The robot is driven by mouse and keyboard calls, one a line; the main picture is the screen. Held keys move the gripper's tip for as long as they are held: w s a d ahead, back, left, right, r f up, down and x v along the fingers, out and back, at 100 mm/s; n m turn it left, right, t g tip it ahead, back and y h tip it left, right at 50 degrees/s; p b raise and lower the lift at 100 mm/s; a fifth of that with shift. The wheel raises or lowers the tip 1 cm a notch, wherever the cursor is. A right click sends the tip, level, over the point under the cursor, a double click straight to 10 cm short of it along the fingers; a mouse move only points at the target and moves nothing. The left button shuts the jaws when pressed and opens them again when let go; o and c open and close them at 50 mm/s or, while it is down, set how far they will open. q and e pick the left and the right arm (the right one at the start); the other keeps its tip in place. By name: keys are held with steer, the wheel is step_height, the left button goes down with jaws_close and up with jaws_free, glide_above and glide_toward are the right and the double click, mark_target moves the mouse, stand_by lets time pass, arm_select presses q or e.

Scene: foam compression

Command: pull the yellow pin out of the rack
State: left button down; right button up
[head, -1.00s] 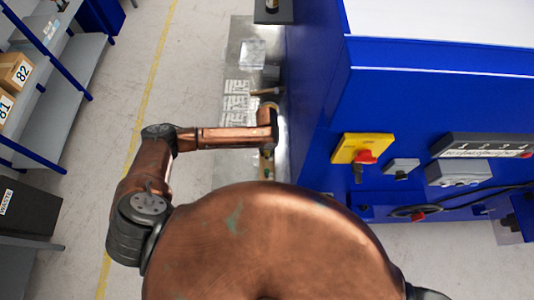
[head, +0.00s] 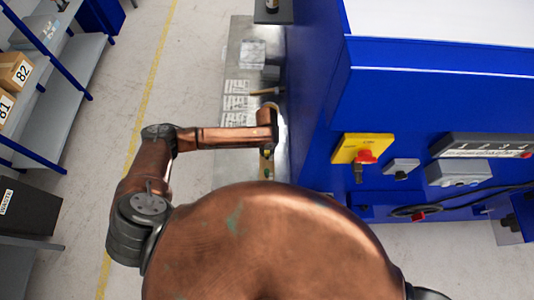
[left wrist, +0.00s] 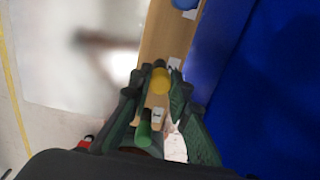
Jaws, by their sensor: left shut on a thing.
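The yellow pin (left wrist: 160,81) shows its round head in the left wrist view, between the fingertips of my left gripper (left wrist: 155,88). The gripper is shut on it. The light wooden rack (left wrist: 157,45) runs under and beyond the fingers. I cannot tell how far the pin's shaft sits in the rack, as the head and fingers hide it. A green pin (left wrist: 144,131) stands nearer, between the finger links, and a blue pin (left wrist: 186,3) shows at the far end. In the head view, the rack (head: 266,166) is small and partly covered by my left arm. My right gripper is out of view.
A tall blue machine (head: 310,120) stands close on the right of the rack. The rack lies on a grey metal surface (head: 225,172) with white labels. A handle-like rod (head: 264,92) juts out farther back. Shelves with boxes (head: 16,72) stand at the left beyond open floor.

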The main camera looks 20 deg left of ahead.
mark_target(267, 152)
arm_select(q)
steer(key=shift+r+p, duration=1.85)
steer(key=shift+p, duration=0.1)
stand_by(1.0)
steer(key=shift+r+p, duration=1.1)
steer(key=shift+r, duration=0.05)
steer(key=shift+r+p, duration=0.5)
steer(key=shift+r, duration=0.75)
